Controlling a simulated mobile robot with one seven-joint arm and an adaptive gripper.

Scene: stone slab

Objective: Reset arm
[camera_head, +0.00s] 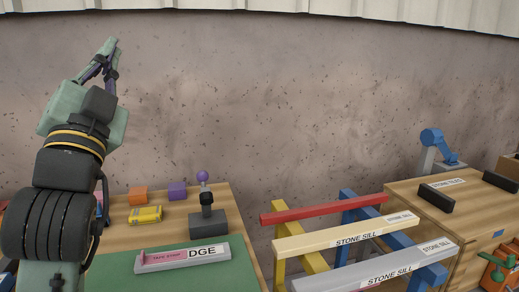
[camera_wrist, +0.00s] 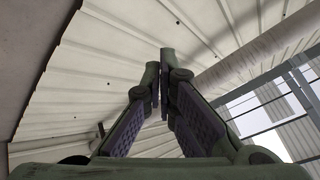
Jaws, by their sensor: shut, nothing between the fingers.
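My gripper (camera_head: 111,50) is raised high at the upper left of the head view, in front of the stone-textured wall and well above the workbench. Its fingers are together and empty. In the wrist view my gripper (camera_wrist: 160,72) points up toward the ribbed ceiling, with the fingertips close together and nothing between them. My arm rises upright along the left edge of the head view and hides part of the bench behind it.
A wooden bench (camera_head: 237,232) carries a green mat (camera_head: 200,275), a labelled grey bar (camera_head: 182,258), a yellow item (camera_head: 145,214), orange (camera_head: 138,195) and purple (camera_head: 177,190) blocks, and a dark joystick-like stand (camera_head: 208,222). Stone sills (camera_head: 345,238) rest on trestles to the right, beside another wooden table (camera_head: 425,205).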

